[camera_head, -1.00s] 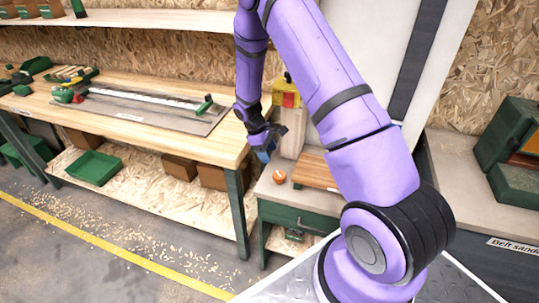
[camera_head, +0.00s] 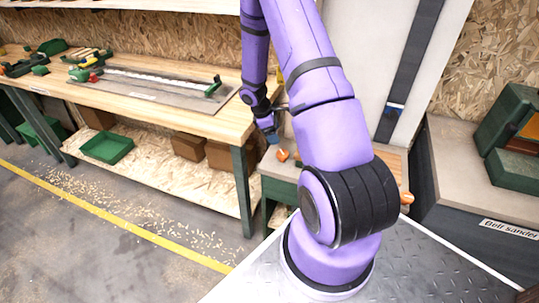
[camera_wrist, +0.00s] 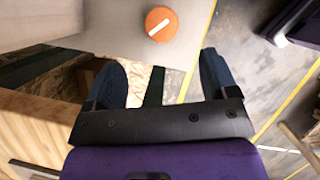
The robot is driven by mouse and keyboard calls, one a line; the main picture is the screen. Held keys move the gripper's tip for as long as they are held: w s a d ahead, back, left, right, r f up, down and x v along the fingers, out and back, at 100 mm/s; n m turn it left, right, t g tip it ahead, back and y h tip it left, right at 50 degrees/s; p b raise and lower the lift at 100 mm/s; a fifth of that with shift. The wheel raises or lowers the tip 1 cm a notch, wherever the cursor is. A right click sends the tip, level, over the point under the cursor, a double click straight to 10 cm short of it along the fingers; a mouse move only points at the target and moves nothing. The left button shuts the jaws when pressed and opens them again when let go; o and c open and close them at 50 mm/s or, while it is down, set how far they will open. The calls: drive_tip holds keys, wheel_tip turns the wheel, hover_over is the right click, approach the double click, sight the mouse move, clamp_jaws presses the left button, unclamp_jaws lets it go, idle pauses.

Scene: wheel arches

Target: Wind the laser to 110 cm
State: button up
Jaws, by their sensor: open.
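A round orange knob (camera_wrist: 161,24) with a white pointer line sits on a pale surface at the top of the wrist view. It also shows in the head view (camera_head: 283,155), on the small bench close to my gripper. My gripper (camera_wrist: 160,70) is open, with two dark blue fingers apart and nothing between them. The knob lies beyond the fingertips, apart from them. A second orange knob (camera_head: 407,197) shows right of my arm. A small blue-white piece (camera_head: 396,108) sits on a dark upright strip (camera_head: 412,65); I cannot tell whether it is the laser. No readable scale shows.
A long wooden workbench (camera_head: 150,105) stands left, with a metal plate and green tools on it. Its lower shelf holds a green tray (camera_head: 106,147) and boxes. A bench labelled "Belt sander" (camera_head: 508,229) stands right. The floor at left has shavings and a yellow line.

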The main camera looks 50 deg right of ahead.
sight(284, 153)
drive_tip(key=x, duration=1)
drive_tip(key=shift+s+f, duration=0.1)
drive_tip(key=shift+f, duration=0.2)
drive_tip(key=shift+c, duration=0.5)
drive_tip(key=c, duration=0.8)
drive_tip(key=shift+m+g+y, duration=0.4)
drive_tip(key=shift+m+y, duration=0.1)
drive_tip(key=shift+m, duration=1.1)
drive_tip(key=shift+c, duration=0.2)
drive_tip(key=o, duration=0.9)
drive_tip(key=shift+o, duration=0.2)
drive_tip(key=v, duration=1)
drive_tip(key=shift+r, duration=0.35)
